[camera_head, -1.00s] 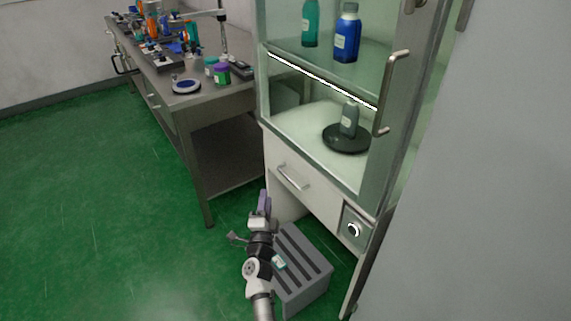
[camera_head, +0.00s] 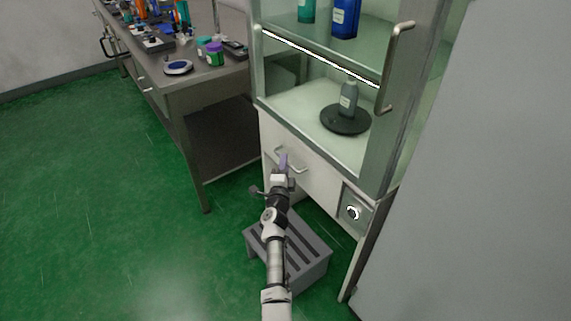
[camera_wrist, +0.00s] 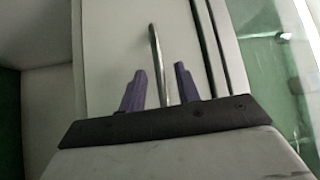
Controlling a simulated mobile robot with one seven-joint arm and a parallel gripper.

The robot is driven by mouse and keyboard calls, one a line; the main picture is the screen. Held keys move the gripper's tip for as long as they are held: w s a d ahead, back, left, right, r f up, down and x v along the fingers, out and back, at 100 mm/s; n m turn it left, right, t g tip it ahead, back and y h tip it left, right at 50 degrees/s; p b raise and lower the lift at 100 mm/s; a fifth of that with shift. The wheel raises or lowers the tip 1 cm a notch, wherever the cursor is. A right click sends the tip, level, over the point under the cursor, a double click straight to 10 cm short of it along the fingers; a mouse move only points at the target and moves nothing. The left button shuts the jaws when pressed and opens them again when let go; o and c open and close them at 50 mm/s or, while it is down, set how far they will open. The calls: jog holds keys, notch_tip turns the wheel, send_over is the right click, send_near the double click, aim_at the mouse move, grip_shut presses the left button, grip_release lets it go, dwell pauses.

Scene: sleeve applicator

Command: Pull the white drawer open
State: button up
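The white drawer (camera_head: 315,178) is in the cabinet below the glass case, and its front looks flush with the cabinet. Its metal bar handle (camera_head: 300,168) is partly hidden by my gripper (camera_head: 283,162) in the head view. In the wrist view the handle (camera_wrist: 158,62) runs upright in the picture and passes between the two purple fingers of my gripper (camera_wrist: 159,88). The fingers stand apart, with a gap on both sides of the bar. The drawer front (camera_wrist: 118,50) fills the middle of the wrist view.
A grey slatted step stool (camera_head: 312,262) stands on the floor below the drawer. A panel with a round knob (camera_head: 354,213) is right of the drawer. A metal workbench (camera_head: 205,85) stands to the left. Green floor (camera_head: 110,220) at left is free.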

jog(key=shift+w+d+r, duration=0.1)
jog(key=shift+w+d, duration=0.05)
jog(key=shift+w, duration=0.75)
grip_shut()
